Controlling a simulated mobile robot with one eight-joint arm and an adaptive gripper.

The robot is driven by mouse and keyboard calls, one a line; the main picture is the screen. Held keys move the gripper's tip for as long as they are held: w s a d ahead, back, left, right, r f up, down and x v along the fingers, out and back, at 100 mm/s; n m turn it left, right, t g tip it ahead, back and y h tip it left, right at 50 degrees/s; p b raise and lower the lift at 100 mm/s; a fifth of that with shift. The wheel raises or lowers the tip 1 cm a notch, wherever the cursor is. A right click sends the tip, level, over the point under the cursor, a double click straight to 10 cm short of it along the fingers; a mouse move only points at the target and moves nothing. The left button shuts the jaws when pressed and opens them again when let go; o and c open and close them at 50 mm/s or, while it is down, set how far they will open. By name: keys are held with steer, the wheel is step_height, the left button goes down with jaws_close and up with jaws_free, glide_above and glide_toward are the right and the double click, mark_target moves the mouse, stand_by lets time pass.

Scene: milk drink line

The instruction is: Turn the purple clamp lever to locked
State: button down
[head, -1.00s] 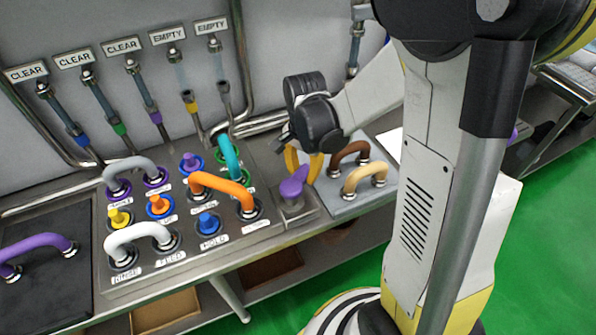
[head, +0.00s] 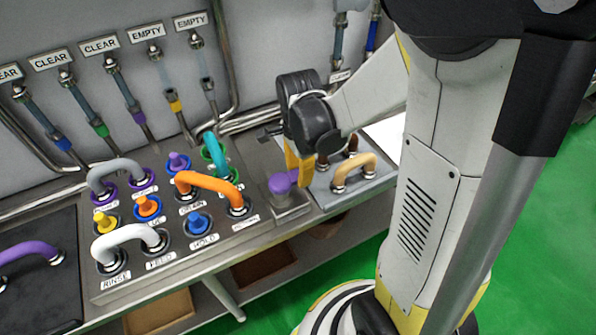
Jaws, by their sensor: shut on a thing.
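The purple clamp lever (head: 279,184) sits on a small grey metal block at the right end of the control panel. Its round hub shows clearly, and its short arm points right to my gripper. My gripper (head: 298,178), with yellow fingers, is down at the lever and shut on its arm. The fingers hide the arm's tip. I see no mark that tells whether the lever is locked.
A grey plate (head: 322,201) with a tan handle (head: 355,170) and a brown handle lies just right of the lever. An orange handle (head: 210,187) and several coloured knobs stand on the panel to the left. Pipes run along the wall behind.

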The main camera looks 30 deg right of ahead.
stand_by(0.3)
steer(key=c, duration=1)
jaws_free()
step_height(320, 180, up, 12)
